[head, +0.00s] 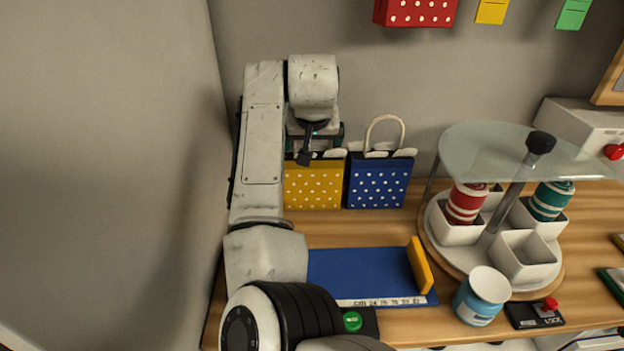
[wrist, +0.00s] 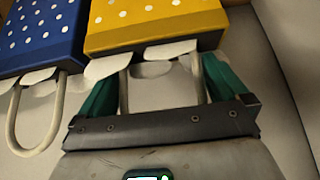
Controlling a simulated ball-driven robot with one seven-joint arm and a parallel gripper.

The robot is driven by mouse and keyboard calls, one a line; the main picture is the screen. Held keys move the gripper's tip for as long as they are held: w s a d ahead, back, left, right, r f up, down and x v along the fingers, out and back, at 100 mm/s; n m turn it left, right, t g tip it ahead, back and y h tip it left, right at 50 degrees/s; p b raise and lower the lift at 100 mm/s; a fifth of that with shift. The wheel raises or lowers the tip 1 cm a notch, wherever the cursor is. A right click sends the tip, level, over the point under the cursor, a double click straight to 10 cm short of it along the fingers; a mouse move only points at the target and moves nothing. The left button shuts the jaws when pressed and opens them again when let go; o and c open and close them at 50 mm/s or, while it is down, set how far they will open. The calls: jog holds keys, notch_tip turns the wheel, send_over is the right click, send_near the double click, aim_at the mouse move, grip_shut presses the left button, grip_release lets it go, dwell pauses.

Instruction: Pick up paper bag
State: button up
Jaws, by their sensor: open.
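A yellow paper bag with white dots (head: 314,187) stands on the wooden counter against the back wall. A blue dotted paper bag (head: 380,183) with a pale looped handle stands just right of it. My gripper (head: 314,143) is above the yellow bag's top in the head view, and the wrist hides that bag's handle there. In the wrist view, my gripper (wrist: 165,85) is open, with its green fingers on either side of the yellow bag's (wrist: 155,22) handle strands. Contact cannot be told. The blue bag (wrist: 42,35) is left of the fingers there.
A round stand with a glass top (head: 500,145) holds white cups and striped rolls at right. A blue board (head: 360,272) with a yellow end piece lies in front. A blue-white cup (head: 481,297) stands near the front edge. A grey wall is close at left.

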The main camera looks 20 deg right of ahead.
jog(key=shift+c, duration=0.2)
jog(key=c, duration=1.1)
jog(key=shift+o, duration=0.2)
jog(key=shift+r, duration=0.15)
